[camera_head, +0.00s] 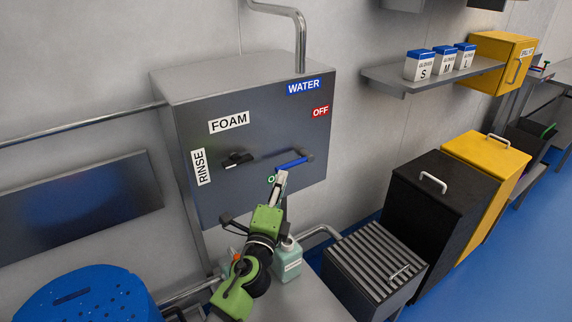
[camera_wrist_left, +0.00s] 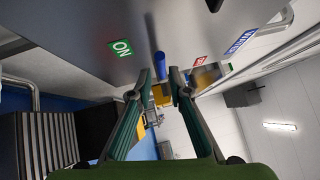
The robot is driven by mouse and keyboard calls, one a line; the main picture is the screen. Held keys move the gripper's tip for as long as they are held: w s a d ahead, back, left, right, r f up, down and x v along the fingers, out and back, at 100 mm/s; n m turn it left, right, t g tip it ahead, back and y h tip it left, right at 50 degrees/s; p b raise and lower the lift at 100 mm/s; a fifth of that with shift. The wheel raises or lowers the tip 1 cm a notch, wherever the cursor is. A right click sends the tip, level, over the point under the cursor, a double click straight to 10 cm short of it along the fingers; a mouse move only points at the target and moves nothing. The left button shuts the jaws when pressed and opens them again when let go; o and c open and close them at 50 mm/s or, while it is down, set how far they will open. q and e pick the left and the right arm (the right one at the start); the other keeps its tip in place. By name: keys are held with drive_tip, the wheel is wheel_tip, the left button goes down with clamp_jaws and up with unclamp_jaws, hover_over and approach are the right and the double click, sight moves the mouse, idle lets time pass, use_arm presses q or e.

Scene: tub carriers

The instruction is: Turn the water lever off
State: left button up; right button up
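The water lever has a blue handle (camera_head: 291,163) on the front of a grey control box (camera_head: 250,185). It lies roughly sideways, tilted slightly, below the blue WATER label (camera_head: 304,87) and red OFF label (camera_head: 320,112). My left gripper (camera_head: 275,181) is just below the handle's left end. In the left wrist view, my left gripper (camera_wrist_left: 159,82) has its fingers apart, with the blue handle (camera_wrist_left: 159,65) showing in the gap between the tips. I cannot tell whether they touch it. A green ON label (camera_wrist_left: 121,49) shows there too. My right gripper is not in view.
A black knob (camera_head: 236,159) sits left of the lever, near the FOAM (camera_head: 229,122) and RINSE (camera_head: 198,167) labels. A pale green bottle (camera_head: 288,262) stands below my gripper. A slatted grey bin (camera_head: 375,268) and a black bin (camera_head: 440,205) stand to the right.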

sight(286, 166)
use_arm(q)
drive_tip(key=x, duration=0.6)
drive_tip(key=shift+w, duration=0.35)
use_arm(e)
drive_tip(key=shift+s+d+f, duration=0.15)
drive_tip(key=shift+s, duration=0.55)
use_arm(q)
drive_tip(key=shift+c, duration=0.4)
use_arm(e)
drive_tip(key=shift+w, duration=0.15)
use_arm(q)
clamp_jaws()
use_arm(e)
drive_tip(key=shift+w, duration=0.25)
